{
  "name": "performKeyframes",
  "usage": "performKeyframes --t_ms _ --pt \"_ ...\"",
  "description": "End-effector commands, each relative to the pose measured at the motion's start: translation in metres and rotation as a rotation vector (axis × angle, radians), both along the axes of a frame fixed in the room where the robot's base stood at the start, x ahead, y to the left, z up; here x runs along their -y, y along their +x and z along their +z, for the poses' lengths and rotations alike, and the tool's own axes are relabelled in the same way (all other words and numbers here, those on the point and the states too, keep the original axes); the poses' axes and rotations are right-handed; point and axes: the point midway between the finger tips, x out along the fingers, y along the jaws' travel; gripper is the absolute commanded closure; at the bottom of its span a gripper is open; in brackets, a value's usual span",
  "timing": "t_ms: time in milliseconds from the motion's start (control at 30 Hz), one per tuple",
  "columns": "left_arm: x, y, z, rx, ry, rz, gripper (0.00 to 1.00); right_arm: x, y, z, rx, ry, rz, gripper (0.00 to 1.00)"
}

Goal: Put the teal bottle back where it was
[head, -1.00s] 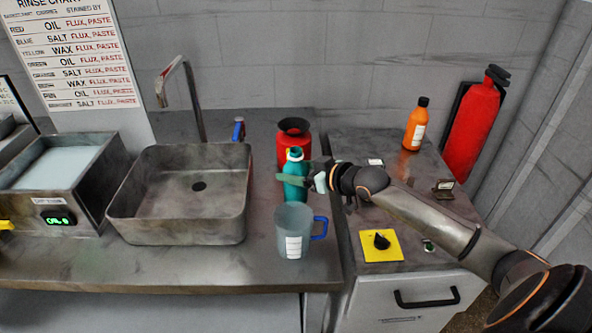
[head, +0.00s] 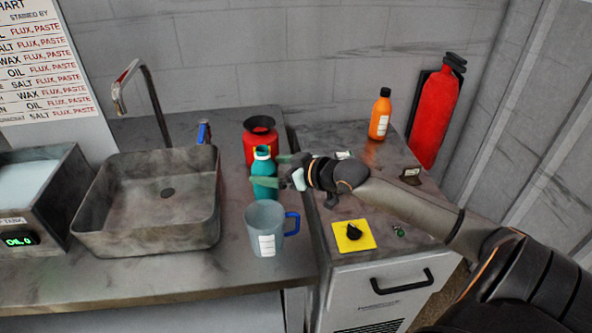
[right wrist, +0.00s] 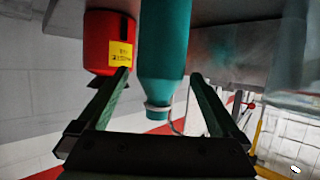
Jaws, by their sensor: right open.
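The teal bottle (head: 263,167) stands upright on the steel counter (head: 170,272), between the red can (head: 260,148) behind it and the clear jug (head: 265,222) in front. My right gripper (head: 268,169) reaches in from the right at the bottle's upper part, with one green finger in front of it and the other behind. In the right wrist view, the teal bottle (right wrist: 163,60) appears upside down between the spread fingers of the right gripper (right wrist: 160,75), with gaps on both sides. My left gripper is not in view.
The jug's blue handle (head: 292,222) is close below my right gripper. A sink (head: 150,238) lies left. On the right cabinet are an orange bottle (head: 379,118) and a yellow plate with a black knob (head: 354,237). A red extinguisher (head: 435,115) hangs on the wall.

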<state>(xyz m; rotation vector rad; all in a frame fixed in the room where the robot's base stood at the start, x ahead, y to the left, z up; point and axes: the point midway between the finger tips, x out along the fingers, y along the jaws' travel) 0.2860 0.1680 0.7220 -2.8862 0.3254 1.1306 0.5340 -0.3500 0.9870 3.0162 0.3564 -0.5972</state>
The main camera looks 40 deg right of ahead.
Motion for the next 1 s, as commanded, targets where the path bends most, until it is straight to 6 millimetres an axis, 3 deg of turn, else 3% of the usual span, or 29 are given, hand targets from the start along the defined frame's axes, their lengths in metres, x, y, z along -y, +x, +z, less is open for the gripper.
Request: performKeyframes --t_ms 600,1000 --pt "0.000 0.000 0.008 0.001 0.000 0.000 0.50 0.014 -0.064 0.026 -0.004 0.001 0.000 0.00" --pt "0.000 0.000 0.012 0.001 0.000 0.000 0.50 0.019 -0.083 0.035 -0.001 0.001 0.001 0.00"
